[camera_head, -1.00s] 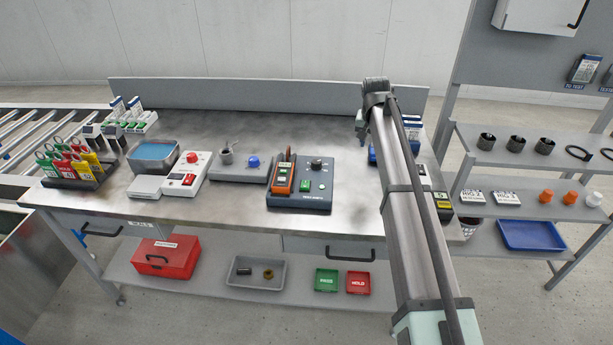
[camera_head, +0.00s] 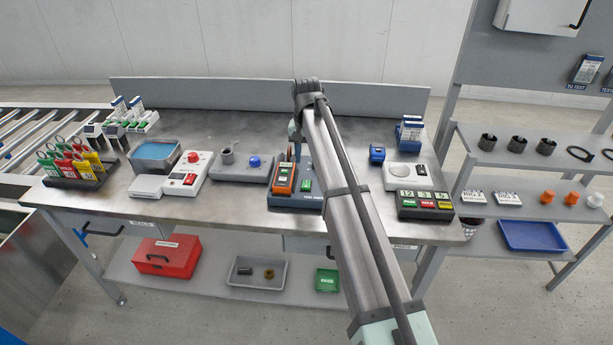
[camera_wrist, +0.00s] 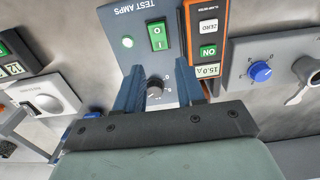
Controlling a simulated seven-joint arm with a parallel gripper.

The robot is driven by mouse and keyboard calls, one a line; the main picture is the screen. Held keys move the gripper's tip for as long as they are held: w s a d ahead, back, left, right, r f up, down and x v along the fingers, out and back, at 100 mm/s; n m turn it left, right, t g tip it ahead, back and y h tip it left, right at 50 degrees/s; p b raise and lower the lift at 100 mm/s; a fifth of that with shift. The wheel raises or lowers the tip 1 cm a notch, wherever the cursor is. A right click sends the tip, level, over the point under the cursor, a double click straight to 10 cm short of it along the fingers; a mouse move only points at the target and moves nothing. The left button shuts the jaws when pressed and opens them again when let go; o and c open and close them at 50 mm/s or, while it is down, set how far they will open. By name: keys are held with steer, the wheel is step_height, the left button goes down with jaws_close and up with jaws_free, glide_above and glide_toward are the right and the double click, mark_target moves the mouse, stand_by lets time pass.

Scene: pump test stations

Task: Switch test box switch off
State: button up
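The test box, blue-grey and marked "TEST AMPS" (camera_wrist: 115,22), is below my gripper in the wrist view. Its green rocker switch (camera_wrist: 157,35), marked I and 0, is just beyond my fingertips. In the head view the box (camera_head: 283,201) is partly behind my arm, and its green switch (camera_head: 306,185) shows beside the arm. An orange meter (camera_wrist: 207,35) with a green ON button is beside the switch. My gripper (camera_wrist: 160,68) is open and empty, with the dark round knob (camera_wrist: 154,86) seen between its fingers. Contact with the box cannot be told.
A grey unit with a blue knob (camera_head: 253,161) is left of the test box. A white box with a red button (camera_head: 193,158) is further left.

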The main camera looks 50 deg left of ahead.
mark_target(307, 182)
step_height(307, 182, down, 8)
steer(key=shift+f, duration=0.15)
stand_by(0.3)
steer(key=shift+c, duration=0.4)
jaws_close()
steer(key=shift+s+d+t+y, duration=0.25)
steer(key=shift+d+t+y, duration=0.1)
steer(key=shift+t+y, duration=0.05)
steer(key=shift+s+t+y, duration=0.1)
steer(key=shift+t+y, duration=0.6)
